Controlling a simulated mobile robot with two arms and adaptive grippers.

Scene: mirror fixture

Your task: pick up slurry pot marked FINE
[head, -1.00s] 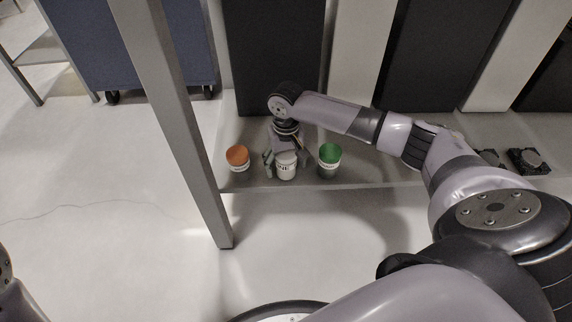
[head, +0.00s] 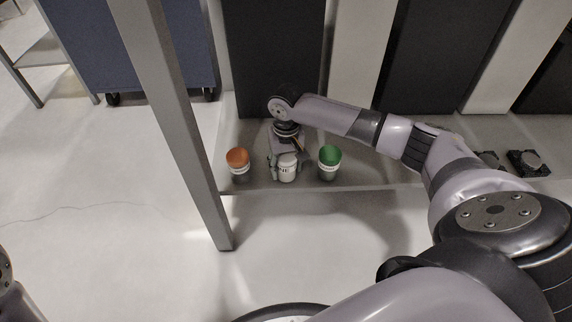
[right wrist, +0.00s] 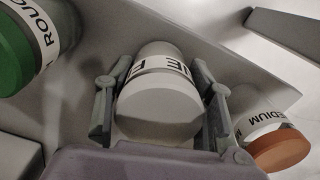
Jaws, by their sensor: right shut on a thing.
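The slurry pot marked FINE (head: 288,167) is white-lidded with a white label and stands on the low grey shelf (head: 350,172), between two other pots. In the right wrist view the pot (right wrist: 158,110) sits between the fingers, its label partly readable as "NE F". My right gripper (head: 284,168) is shut on this pot, with a finger on each side; it also shows in the right wrist view (right wrist: 160,100). My left gripper is not seen; only a bit of my left arm shows at the lower left edge.
An orange-lidded pot labelled MEDIUM (right wrist: 262,122) stands close on one side, also in the head view (head: 238,164). A green-lidded pot labelled ROUGH (head: 329,162) stands on the other. A grey post (head: 180,130) rises left of the shelf.

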